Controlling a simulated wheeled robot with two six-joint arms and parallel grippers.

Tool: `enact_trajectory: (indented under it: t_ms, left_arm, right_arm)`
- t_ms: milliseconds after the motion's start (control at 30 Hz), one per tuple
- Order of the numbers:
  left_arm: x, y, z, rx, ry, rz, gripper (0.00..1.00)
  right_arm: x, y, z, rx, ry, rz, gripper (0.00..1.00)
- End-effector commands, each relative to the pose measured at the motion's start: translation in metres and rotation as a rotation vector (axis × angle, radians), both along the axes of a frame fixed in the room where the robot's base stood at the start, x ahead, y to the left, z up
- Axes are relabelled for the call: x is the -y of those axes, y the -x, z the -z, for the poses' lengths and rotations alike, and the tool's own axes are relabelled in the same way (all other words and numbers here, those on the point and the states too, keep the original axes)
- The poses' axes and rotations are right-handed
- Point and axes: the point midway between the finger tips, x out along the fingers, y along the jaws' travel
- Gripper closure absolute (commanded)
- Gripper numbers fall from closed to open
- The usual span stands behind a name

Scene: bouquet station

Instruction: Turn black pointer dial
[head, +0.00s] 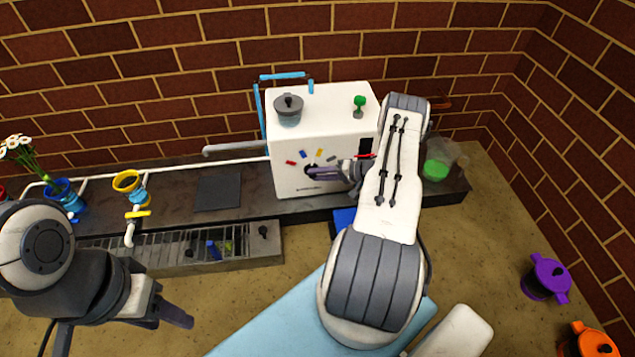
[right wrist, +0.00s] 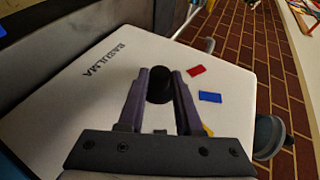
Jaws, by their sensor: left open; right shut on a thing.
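The black pointer dial (head: 309,169) sits on the front face of a white box-shaped machine (head: 340,115). Red, blue and yellow marks are set around it. My right gripper (head: 318,173) reaches the dial from the right in the head view. In the right wrist view the dial's round black end (right wrist: 160,85) lies between the two purple-grey fingers, which are shut on it. The dial's pointer direction is hidden. A red mark (right wrist: 196,71) and a blue mark (right wrist: 210,97) show beside the fingers. My left gripper (head: 170,312) is open and empty, in front of the counter at lower left.
A grey-lidded pot (head: 289,108) and a green knobbed item (head: 359,104) stand on top of the machine. A blue vase with white flowers (head: 62,195) and a yellow-blue funnel (head: 129,184) are at left. Purple (head: 545,279) and orange (head: 592,343) pots are at lower right.

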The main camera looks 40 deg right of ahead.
Motion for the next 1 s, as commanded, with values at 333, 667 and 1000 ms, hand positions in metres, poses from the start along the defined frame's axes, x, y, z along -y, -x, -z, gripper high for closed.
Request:
enact_trajectory:
  t_ms: [333, 667, 1000]
  left_arm:
    - [0.000, 0.000, 0.044, 0.000, 0.000, 0.000, 0.50]
    - [0.000, 0.000, 0.053, 0.000, 0.000, 0.000, 0.50]
    - [0.000, 0.000, 0.053, 0.000, 0.000, 0.000, 0.50]
  right_arm:
    - [0.003, 0.000, 0.009, 0.106, -0.170, 0.005, 1.00]
    - [0.003, -0.001, 0.006, 0.140, -0.224, 0.008, 1.00]
    - [0.004, -0.001, 0.005, 0.142, -0.225, 0.009, 1.00]
